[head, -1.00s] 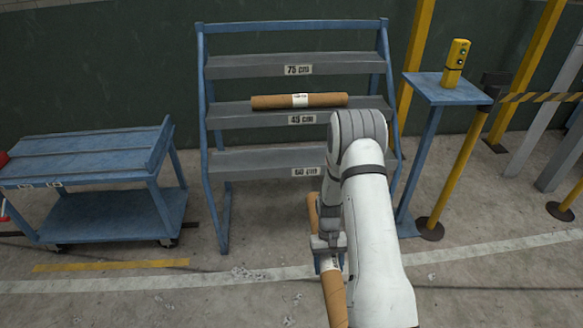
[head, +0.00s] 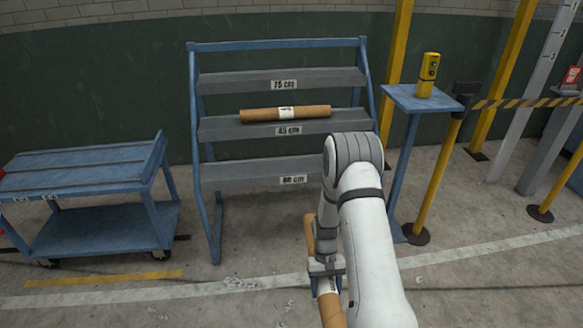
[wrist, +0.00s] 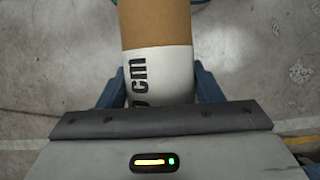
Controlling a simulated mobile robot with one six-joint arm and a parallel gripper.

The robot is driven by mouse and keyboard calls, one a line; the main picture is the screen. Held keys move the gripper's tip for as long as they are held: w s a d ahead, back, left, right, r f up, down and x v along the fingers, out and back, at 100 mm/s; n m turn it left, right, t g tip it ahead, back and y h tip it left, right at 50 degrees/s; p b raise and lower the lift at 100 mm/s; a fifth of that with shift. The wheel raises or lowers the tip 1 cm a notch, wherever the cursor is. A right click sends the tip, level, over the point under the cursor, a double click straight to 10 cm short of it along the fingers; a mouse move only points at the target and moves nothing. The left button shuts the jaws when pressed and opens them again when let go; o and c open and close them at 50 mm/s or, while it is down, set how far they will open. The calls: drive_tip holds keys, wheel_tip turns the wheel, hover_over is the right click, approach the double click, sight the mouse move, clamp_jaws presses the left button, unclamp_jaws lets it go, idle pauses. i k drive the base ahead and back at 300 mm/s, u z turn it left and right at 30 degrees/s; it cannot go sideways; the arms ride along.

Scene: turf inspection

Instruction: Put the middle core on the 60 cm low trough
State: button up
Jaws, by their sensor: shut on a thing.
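A brown cardboard core (head: 331,311) is in my gripper (head: 327,284), in front of the rack, with its length pointing towards the rack. In the wrist view the blue fingers of my gripper (wrist: 160,88) close on the white label band of the core (wrist: 156,28); only "cm" and part of a digit read. The blue-framed rack has a low grey trough (head: 250,174) labelled 60 cm, and it is empty where visible. Its right end is hidden behind my arm. Another core (head: 257,115) lies on the middle trough (head: 220,129), labelled 45 cm.
The top trough (head: 235,82), labelled 75 cm, is empty. A blue cart (head: 92,177) stands left of the rack. A blue stand (head: 418,103) with a yellow device (head: 428,75) is right of it, beside a yellow barrier post (head: 435,180). The floor before the rack is clear.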

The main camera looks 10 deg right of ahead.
sight(285, 166)
drive_tip(key=z, duration=0.05)
drive_tip(key=i, duration=0.9)
drive_tip(key=u, duration=0.1)
